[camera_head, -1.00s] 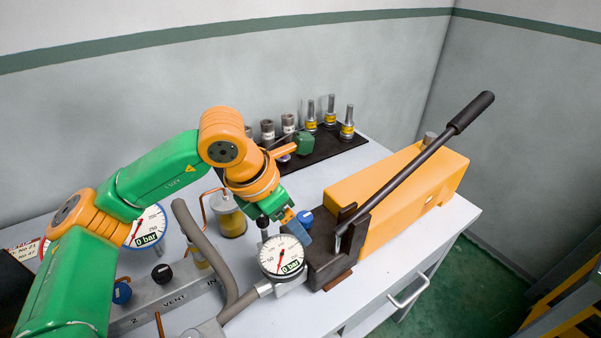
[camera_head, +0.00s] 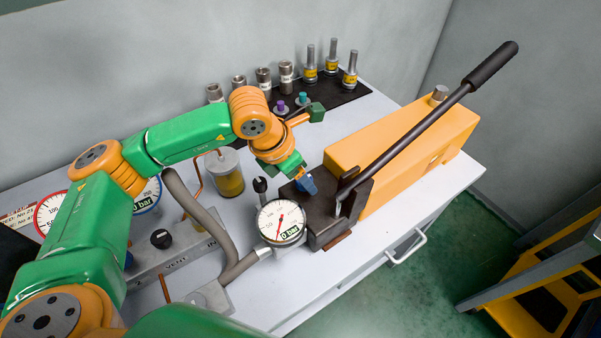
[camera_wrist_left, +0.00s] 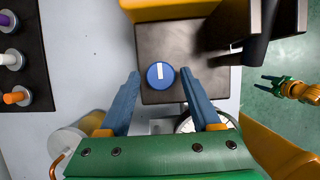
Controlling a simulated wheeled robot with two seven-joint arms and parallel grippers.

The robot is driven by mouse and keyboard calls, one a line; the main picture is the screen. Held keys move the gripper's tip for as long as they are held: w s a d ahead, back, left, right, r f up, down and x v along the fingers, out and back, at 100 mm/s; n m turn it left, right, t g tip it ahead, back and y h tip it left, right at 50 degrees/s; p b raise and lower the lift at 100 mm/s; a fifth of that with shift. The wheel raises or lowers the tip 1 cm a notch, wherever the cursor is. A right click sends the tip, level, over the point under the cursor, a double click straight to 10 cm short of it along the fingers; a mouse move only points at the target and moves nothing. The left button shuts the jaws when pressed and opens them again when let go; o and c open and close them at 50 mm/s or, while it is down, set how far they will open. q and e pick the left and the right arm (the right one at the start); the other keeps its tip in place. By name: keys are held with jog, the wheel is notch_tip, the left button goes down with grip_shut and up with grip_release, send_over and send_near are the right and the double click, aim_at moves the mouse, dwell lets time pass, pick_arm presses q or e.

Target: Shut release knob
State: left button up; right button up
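The release knob (camera_wrist_left: 160,75) is a round blue knob with a white line running up the picture, on the dark pump block (camera_wrist_left: 180,42) in the left wrist view. My left gripper (camera_wrist_left: 160,77) is open, one blue finger on each side of the knob, with visible gaps. I cannot tell how far above it the fingertips are. In the head view my left gripper (camera_head: 305,182) is over the block and largely covers the knob. My right gripper (camera_wrist_left: 266,84) shows small at the right of the wrist view, apart from the bench, its fingers spread and empty.
The orange pump body (camera_head: 400,150) and its long black lever (camera_head: 425,122) stand right of the knob. A pressure gauge (camera_head: 281,221) is close in front. A glass cup (camera_head: 228,175), grey hose (camera_head: 195,210) and a black mat of fittings (camera_head: 335,92) lie around.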

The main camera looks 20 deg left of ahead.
pick_arm(q)
grip_shut()
jog(key=shift+f+m+g+h+b, duration=0.15)
jog(key=shift+m+g+h+b, duration=0.25)
jog(key=shift+m+b, duration=0.9)
jog(key=shift+w+a+m+h+b, duration=0.1)
jog(key=shift+m+h+b, duration=0.25)
jog(key=shift+m, duration=0.65)
jog(key=shift+m+g, duration=0.5)
jog(key=shift+m, duration=0.3)
jog(key=m, duration=0.1)
jog(key=m+g, duration=0.1)
jog(key=shift+w+r+m+h, duration=0.15)
jog(key=shift+r+m+h, duration=0.1)
jog(key=shift+m, duration=0.15)
jog(key=m+g, duration=0.1)
jog(key=m, duration=0.1)
jog(key=shift+w+m, duration=0.1)
jog(key=shift+m, duration=0.3)
jog(key=m+g+p, duration=0.1)
jog(key=m, duration=0.3)
jog(key=shift+w+g, duration=0.15)
jog(key=shift+g, duration=0.25)
jog(key=shift+w+m+g+y+p, duration=0.1)
jog(key=shift+m+g+y+p, duration=0.25)
jog(key=shift+m, duration=0.55)
jog(key=shift+f+m+y, duration=0.15)
jog(key=shift+m+y, duration=0.1)
jog(key=shift+m, duration=0.05)
